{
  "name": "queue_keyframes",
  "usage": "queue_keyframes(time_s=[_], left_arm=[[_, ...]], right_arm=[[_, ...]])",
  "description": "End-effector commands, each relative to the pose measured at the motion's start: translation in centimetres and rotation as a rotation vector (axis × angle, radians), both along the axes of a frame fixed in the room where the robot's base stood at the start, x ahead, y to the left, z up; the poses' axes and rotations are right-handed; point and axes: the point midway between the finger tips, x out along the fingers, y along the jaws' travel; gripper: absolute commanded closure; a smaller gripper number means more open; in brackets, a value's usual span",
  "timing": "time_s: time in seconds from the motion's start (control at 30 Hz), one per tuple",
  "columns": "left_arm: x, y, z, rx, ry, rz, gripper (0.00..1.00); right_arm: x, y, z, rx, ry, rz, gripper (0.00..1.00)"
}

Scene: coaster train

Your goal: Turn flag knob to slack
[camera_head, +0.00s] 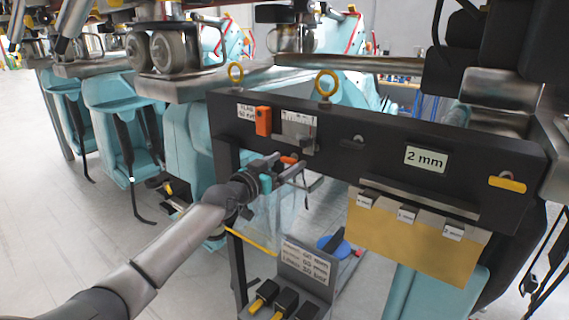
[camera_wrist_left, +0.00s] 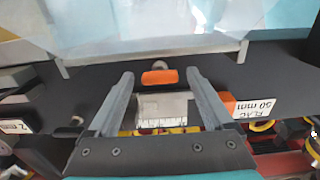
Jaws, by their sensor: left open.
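The black beam (camera_head: 375,147) carries a label reading "FLAG 50 mm" (camera_head: 246,112), an upright orange block (camera_head: 263,121) and a pale scale plate (camera_head: 299,125). A small orange knob (camera_head: 288,159) shows at the beam's lower edge, below the plate. My left gripper (camera_head: 287,167) is open and reaches in from the left, close to this knob. In the left wrist view the orange knob (camera_wrist_left: 160,77) lies between the two spread fingertips, with clear gaps on both sides. The label (camera_wrist_left: 254,107) and orange block (camera_wrist_left: 228,103) are right of the fingers. My right gripper is not in view.
A "2 mm" label (camera_head: 426,159) and a hanging tan sheet (camera_head: 413,240) are farther right on the beam. Yellow rings (camera_head: 326,84) stand on its top. Below is a stand with black-and-yellow levers (camera_head: 284,300). Teal seats (camera_head: 124,115) stand behind left; open floor (camera_head: 60,220) is left.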

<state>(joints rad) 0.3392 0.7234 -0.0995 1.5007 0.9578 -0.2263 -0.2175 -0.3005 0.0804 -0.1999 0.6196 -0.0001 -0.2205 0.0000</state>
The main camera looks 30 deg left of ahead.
Motion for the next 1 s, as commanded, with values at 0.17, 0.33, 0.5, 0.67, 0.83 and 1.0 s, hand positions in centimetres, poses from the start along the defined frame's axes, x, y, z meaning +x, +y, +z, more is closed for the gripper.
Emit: queue_keyframes(time_s=[0.17, 0.33, 0.5, 0.67, 0.83, 1.0], left_arm=[[-0.01, -0.01, 0.0, 0.0, 0.0, 0.0, 0.26], [-0.02, 0.0, 0.0, 0.0, 0.0, 0.0, 0.45], [-0.02, 0.0, 0.0, 0.0, 0.0, 0.0, 0.65], [-0.03, 0.0, -0.01, 0.0, 0.0, 0.0, 0.82], [-0.03, 0.0, -0.01, 0.0, 0.0, 0.0, 1.0], [-0.03, 0.0, -0.01, -0.009, 0.001, 0.0, 1.0]], right_arm=[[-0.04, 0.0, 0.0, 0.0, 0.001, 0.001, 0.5], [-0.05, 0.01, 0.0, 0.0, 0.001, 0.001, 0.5], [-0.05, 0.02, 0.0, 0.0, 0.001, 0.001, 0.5], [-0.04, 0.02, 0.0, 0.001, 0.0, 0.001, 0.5], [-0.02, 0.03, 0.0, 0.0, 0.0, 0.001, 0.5], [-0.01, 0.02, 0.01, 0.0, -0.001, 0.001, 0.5]])
